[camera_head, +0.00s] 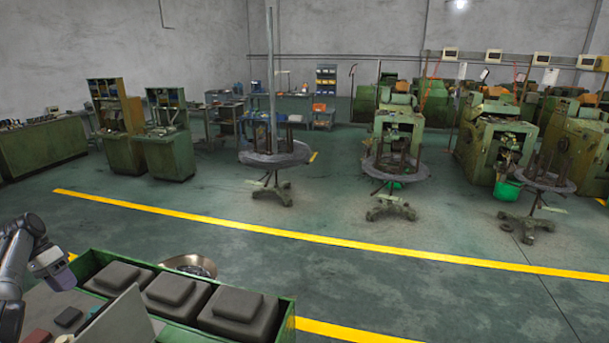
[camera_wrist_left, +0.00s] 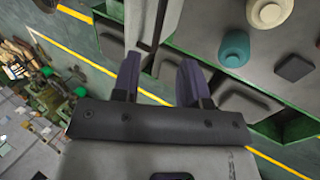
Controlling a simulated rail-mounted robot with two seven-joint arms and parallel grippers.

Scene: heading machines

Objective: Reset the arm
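My left arm comes in from the left edge of the head view, and its gripper (camera_head: 62,277) hangs over the left end of a green-walled workbench (camera_head: 288,325). In the left wrist view, the two dark purple fingers of the left gripper (camera_wrist_left: 158,70) stand apart with nothing between them. The gripper is open and empty. My right arm and gripper do not show in either view.
Several dark grey stepped blocks (camera_head: 238,305) sit in the bench's green trough. A small dark block (camera_head: 68,317), a red block (camera_head: 38,336) and an upright grey panel (camera_head: 118,320) are nearby. The wrist view shows a teal roll (camera_wrist_left: 234,48) and a cream roll (camera_wrist_left: 270,11). Open floor (camera_head: 400,295) lies beyond.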

